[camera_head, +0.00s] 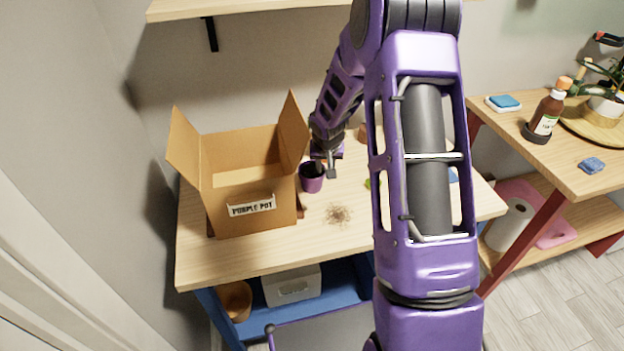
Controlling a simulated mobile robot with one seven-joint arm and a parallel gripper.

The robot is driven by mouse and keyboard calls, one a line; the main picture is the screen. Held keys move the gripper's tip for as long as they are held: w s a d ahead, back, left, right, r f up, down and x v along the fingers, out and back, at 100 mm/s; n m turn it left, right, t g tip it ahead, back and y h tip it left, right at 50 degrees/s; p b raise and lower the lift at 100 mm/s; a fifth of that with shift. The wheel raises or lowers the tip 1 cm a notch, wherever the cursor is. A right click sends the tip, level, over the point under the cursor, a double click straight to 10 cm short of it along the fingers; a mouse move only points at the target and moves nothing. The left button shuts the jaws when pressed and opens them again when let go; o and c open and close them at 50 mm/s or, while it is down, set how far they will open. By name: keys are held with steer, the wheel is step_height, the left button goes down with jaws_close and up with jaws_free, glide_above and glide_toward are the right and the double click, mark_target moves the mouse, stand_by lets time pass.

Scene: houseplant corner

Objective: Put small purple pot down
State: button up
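The small purple pot (311,184) is upright, just right of the open cardboard box (252,208), whose label reads PURPLE POT. My gripper (325,170) comes down from above at the pot's right side. One dark finger overlaps the pot's mouth and the other shows just right of its rim. The view is too small to tell whether the fingers press on the rim or stand apart from it. I cannot tell whether the pot's base touches the wooden table (260,260) or hangs a little above it.
A patch of loose brown debris (338,214) lies on the table right of the box. My arm hides much of the table's right part. A second table at right holds a brown bottle (547,112), sponges and a potted plant. A shelf (250,8) hangs above.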

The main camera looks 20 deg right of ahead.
jaws_close()
stand_by(1.2)
